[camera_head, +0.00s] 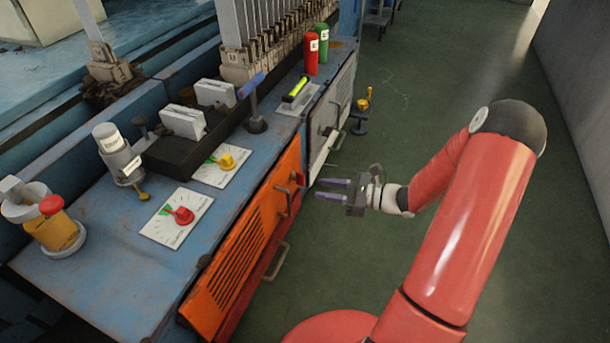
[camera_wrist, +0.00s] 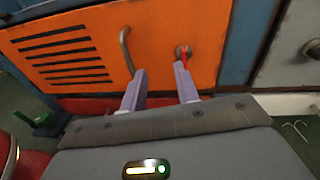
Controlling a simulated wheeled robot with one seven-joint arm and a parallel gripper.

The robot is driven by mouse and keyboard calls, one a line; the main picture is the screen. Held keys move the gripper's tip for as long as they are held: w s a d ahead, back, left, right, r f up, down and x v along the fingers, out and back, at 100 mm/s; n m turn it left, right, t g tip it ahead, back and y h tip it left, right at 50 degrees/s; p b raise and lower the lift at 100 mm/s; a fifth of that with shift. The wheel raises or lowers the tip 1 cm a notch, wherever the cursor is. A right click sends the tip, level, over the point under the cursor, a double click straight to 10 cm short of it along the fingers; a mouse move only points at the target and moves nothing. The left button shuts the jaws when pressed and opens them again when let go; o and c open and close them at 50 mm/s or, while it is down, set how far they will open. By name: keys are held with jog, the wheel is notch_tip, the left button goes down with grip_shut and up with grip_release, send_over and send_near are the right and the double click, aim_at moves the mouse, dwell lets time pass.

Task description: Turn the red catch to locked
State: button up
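The red catch (camera_head: 300,178) is a small red piece at the upper right edge of the orange vented door (camera_head: 243,258). In the wrist view the catch (camera_wrist: 184,56) shows as a thin red handle on a round metal base, partly behind the tip of the right finger. My gripper (camera_head: 319,189) is in front of the cabinet, just right of the catch, with its two purple fingers pointing at the cabinet. In the wrist view my gripper (camera_wrist: 160,68) is open with nothing between the fingers. Whether the right finger touches the catch I cannot tell.
A curved metal handle (camera_wrist: 126,52) is on the orange door, near the left finger. A red dial (camera_head: 183,215) and a yellow dial (camera_head: 227,162) sit on the blue worktop. The green floor right of the cabinet is mostly clear.

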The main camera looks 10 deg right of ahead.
jog(key=w+a+f+m+t+b, duration=0.1)
jog(key=w+a+f+m+t, duration=0.1)
jog(key=w+a, duration=0.2)
jog(key=w, duration=0.2)
jog(key=shift+w, duration=0.35)
grip_shut()
